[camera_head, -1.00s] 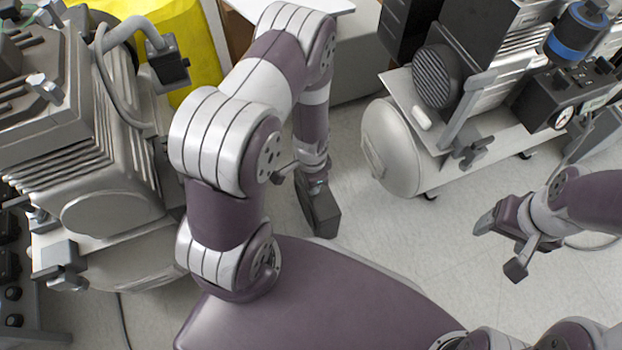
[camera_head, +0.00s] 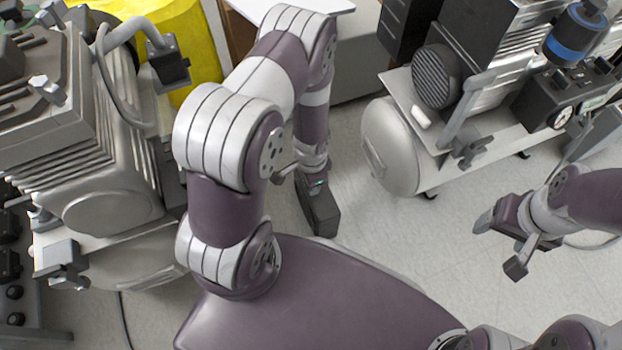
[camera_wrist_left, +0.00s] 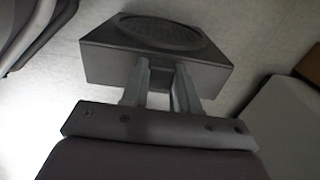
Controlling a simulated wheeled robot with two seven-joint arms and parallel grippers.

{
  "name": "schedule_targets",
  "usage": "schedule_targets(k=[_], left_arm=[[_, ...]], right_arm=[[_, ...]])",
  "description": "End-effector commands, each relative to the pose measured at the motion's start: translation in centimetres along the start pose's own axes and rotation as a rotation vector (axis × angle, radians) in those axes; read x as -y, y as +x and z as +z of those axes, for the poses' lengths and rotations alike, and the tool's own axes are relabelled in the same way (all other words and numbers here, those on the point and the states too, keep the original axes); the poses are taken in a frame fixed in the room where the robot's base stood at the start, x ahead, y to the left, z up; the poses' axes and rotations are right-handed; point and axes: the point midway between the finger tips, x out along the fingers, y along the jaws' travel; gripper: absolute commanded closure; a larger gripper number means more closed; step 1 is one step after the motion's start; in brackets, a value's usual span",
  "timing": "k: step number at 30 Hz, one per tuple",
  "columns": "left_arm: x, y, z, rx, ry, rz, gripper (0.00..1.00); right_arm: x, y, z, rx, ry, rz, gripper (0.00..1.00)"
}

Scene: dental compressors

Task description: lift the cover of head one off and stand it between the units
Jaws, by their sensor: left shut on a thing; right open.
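The cover is a dark grey box with a round ribbed disc on its face, seen in the left wrist view (camera_wrist_left: 115,62). My left gripper (camera_wrist_left: 161,75) is shut on its near side. In the head view the dark box (camera_head: 322,212) hangs below my left wrist, in the floor gap between the left unit (camera_head: 110,205) and the right unit (camera_head: 395,150). I cannot tell whether it touches the floor. The left gripper's fingers are hidden there. My right gripper (camera_head: 500,244) is open and empty, over the floor in front of the right unit.
The right unit has a round black ribbed part (camera_head: 437,77), a pressure gauge (camera_head: 563,117) and a blue-banded cylinder (camera_head: 577,32). A yellow object (camera_head: 190,35) stands behind the left unit.

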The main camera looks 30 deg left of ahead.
Motion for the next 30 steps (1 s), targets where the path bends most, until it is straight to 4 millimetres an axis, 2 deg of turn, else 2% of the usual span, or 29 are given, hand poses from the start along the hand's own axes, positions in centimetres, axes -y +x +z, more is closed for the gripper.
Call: schedule_targets(k=[6,7,9,15,16,18,26,30], left_arm=[[0.02,-0.02,-0.02,-0.001,0.000,-0.001,1.00],[0.02,-0.03,-0.02,-0.001,0.000,-0.001,0.64],[0.02,-0.03,-0.02,-0.001,0.000,-0.001,0.42],[0.01,-0.02,-0.01,0.000,0.000,0.000,0.41],[-0.01,0.01,0.01,0.000,0.000,0.000,0.38],[-0.01,0.01,0.01,0.000,0.000,0.000,0.16],[0.00,-0.01,0.00,0.000,0.000,0.000,0.16],[0.01,-0.66,-0.01,0.000,0.000,0.000,0.16]], right_arm=[[0.00,0.00,0.00,0.000,0.000,0.000,0.28],[0.00,0.00,0.00,0.000,0.000,0.000,0.28],[0.00,0.01,0.00,0.000,0.000,0.000,0.28],[0.00,0.01,0.01,0.000,0.000,0.000,0.28],[0.00,0.02,0.01,0.000,0.000,0.000,0.28],[0.00,0.02,0.00,0.000,0.000,0.000,0.28],[0.00,0.00,0.00,0.000,0.000,0.000,0.28],[0.00,-0.66,-0.07,0.000,0.000,0.000,0.28]])
